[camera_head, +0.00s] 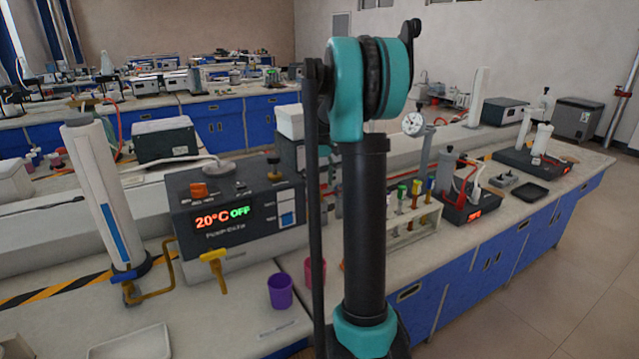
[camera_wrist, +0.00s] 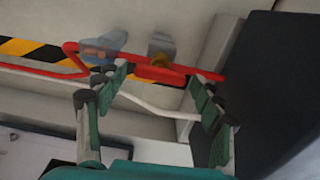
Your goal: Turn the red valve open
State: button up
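In the wrist view, a red pipe (camera_wrist: 72,60) runs across, with a thicker red part, seemingly the valve body (camera_wrist: 158,74), in the middle. A small brass piece (camera_wrist: 184,69) is on it, and a grey, blurred handle-like piece (camera_wrist: 162,44) stands just beyond. My gripper (camera_wrist: 157,84) is open, its two fingers apart on either side of the red part. Nothing is held between them. Whether a finger touches the pipe I cannot tell. In the head view my arm covers the middle, and neither the gripper nor a clear red valve shows.
A blue-grey fitting (camera_wrist: 102,46) sits by the left finger, and a dark box (camera_wrist: 276,80) stands close on the right. In the head view, a water bath (camera_head: 240,215), a purple cup (camera_head: 281,291) and a test-tube rack (camera_head: 408,228) stand on benches around my arm.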

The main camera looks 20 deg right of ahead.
dwell(0.3)
notch_tip(320, 180, up, 12)
dwell(0.5)
dwell(0.3)
